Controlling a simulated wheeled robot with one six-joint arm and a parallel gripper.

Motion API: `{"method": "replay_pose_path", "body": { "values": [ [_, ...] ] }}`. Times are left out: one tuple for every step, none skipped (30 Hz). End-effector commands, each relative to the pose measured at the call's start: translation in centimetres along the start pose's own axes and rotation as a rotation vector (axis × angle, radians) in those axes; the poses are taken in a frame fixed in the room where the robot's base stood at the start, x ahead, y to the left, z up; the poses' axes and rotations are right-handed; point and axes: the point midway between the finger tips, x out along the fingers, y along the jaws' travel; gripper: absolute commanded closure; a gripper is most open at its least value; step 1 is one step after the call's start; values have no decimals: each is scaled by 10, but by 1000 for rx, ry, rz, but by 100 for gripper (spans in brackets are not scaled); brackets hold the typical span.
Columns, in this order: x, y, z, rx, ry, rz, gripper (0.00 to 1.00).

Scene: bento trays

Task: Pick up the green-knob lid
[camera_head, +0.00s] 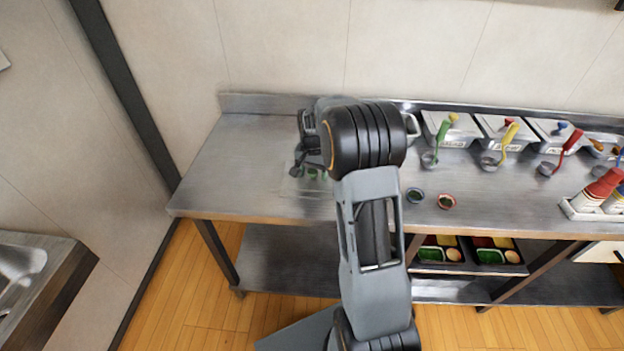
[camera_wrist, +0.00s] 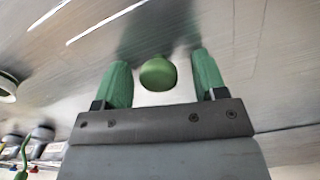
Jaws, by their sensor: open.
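The round green knob (camera_wrist: 158,73) of the lid shows in the wrist view, between the two green fingers of my gripper (camera_wrist: 159,60). The fingers stand apart with a gap on either side of the knob, so my gripper is open and holds nothing. The lid's plate is hard to tell from the steel around it, and my gripper body hides part of the area below the knob. In the head view my gripper (camera_head: 309,173) is low over the left part of the counter, and the arm partly hides that spot.
The steel counter (camera_head: 235,165) is clear to the left. A row of lidded steel tubs (camera_head: 493,126) with coloured ladles stands at the back right. Bento trays (camera_head: 440,267) lie on the lower shelf.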

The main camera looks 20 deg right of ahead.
Motion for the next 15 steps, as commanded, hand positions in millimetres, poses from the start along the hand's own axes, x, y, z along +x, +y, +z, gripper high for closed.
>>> {"method": "replay_pose_path", "body": {
  "values": [
    [0, 0, 0, 0, 0, 0, 35],
    [0, 0, 0, 0, 0, 0, 35],
    [0, 0, 0, 0, 0, 0, 35],
    [0, 0, 0, 0, 0, 0, 35],
    [0, 0, 0, 0, 0, 0, 35],
    [0, 0, 0, 0, 0, 0, 36],
    [0, 0, 0, 0, 0, 0, 39],
    [0, 0, 0, 0, 0, 0, 42],
    [0, 0, 0, 0, 0, 0, 45],
    [0, 0, 0, 0, 0, 0, 48],
    [0, 0, 0, 0, 0, 0, 51],
    [0, 0, 0, 0, 0, 0, 55],
    [0, 0, 0, 0, 0, 0, 58],
    [0, 0, 0, 0, 0, 0, 61],
    [0, 0, 0, 0, 0, 0, 65]
  ]
}}
